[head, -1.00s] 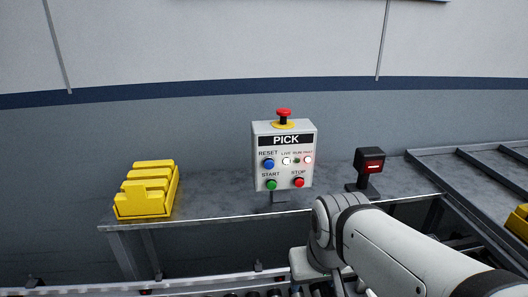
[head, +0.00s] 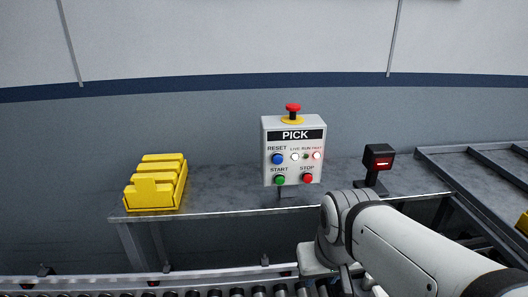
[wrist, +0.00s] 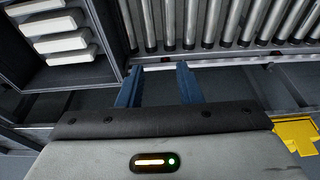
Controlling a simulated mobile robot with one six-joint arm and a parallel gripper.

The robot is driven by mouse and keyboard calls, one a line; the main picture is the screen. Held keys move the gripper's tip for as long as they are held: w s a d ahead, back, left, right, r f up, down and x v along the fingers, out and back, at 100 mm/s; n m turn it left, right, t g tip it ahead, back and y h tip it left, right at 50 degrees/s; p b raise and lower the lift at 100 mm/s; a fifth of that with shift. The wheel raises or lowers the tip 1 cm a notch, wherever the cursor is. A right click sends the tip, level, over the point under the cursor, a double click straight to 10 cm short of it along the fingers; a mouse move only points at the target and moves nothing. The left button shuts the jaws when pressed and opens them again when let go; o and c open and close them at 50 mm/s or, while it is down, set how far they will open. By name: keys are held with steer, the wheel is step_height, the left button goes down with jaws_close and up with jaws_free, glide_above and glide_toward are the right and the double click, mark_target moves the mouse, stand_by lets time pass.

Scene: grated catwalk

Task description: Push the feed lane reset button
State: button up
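A white control box labelled PICK (head: 293,151) stands on a grey table in the head view. Its blue RESET button (head: 278,159) is at the upper left of the face. A green START button (head: 280,180) and a red STOP button (head: 307,178) sit below, and a red mushroom button (head: 293,108) on a yellow collar is on top. My gripper shows in the wrist view (wrist: 158,84), its two blue fingers apart with nothing between them. It points down towards the conveyor's edge, away from the box. In the head view my arm hides the fingers.
The table (head: 230,187) holds yellow bins (head: 155,185) at the left and a black device with a red light (head: 378,160) right of the box. A roller conveyor (head: 180,291) runs along the front. The table is clear between bins and box.

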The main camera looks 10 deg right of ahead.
jaws_close()
stand_by(1.2)
